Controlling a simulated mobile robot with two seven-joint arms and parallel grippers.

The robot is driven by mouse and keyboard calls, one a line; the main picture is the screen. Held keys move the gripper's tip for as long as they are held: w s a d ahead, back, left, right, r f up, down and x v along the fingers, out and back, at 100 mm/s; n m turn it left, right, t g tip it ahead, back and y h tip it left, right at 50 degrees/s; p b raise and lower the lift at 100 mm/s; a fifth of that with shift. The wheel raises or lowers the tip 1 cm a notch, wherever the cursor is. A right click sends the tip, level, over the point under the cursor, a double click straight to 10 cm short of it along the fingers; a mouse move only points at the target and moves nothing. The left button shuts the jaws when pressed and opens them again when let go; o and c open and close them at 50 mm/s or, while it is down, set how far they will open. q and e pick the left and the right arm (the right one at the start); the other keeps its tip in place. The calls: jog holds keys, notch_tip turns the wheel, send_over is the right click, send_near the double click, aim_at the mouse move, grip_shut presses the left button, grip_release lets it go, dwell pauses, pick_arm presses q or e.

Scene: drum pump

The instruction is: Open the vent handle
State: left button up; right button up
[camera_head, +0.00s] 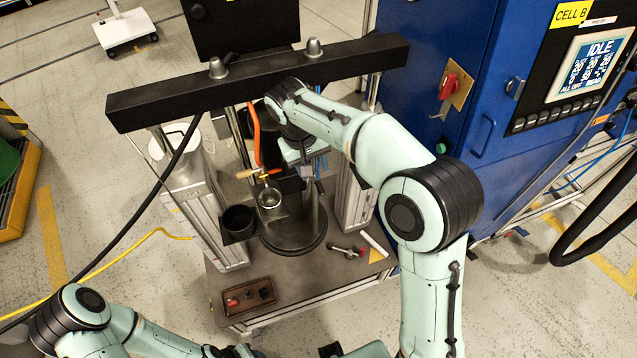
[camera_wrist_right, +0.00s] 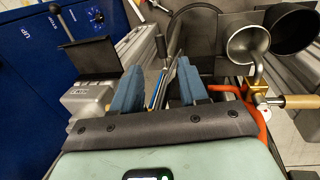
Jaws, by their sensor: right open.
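My right gripper (camera_head: 306,174) reaches down under the black crossbeam, among the pump parts. In the right wrist view its two blue-grey fingers (camera_wrist_right: 159,78) are apart. A dark upright grip (camera_wrist_right: 160,46) shows beyond the gap between them; I cannot tell whether they touch it. A brass valve (camera_wrist_right: 259,101) with a wooden handle (camera_wrist_right: 297,101) lies to the right, outside the fingers. The wooden handle also shows in the head view (camera_head: 247,174), left of the gripper. I cannot tell for sure which is the vent handle. My left arm enters at lower left, its gripper out of frame.
The black crossbeam (camera_head: 170,94) spans above the work area. An orange hose (camera_head: 254,135) hangs beside the gripper. A metal cup (camera_head: 270,198) and black cup (camera_head: 238,221) stand nearby. A brown tray (camera_head: 248,298) lies at the table's front. The blue cabinet (camera_head: 465,110) stands right.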

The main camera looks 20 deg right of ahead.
aim_at(320, 187)
jog(key=f, duration=0.3)
jog(key=d+f, duration=0.1)
jog(key=f, duration=0.4)
jog(key=shift+w+d+f+b, duration=0.2)
jog(key=shift+d+f+b, duration=0.1)
jog(key=shift+d+b, duration=0.1)
grip_shut()
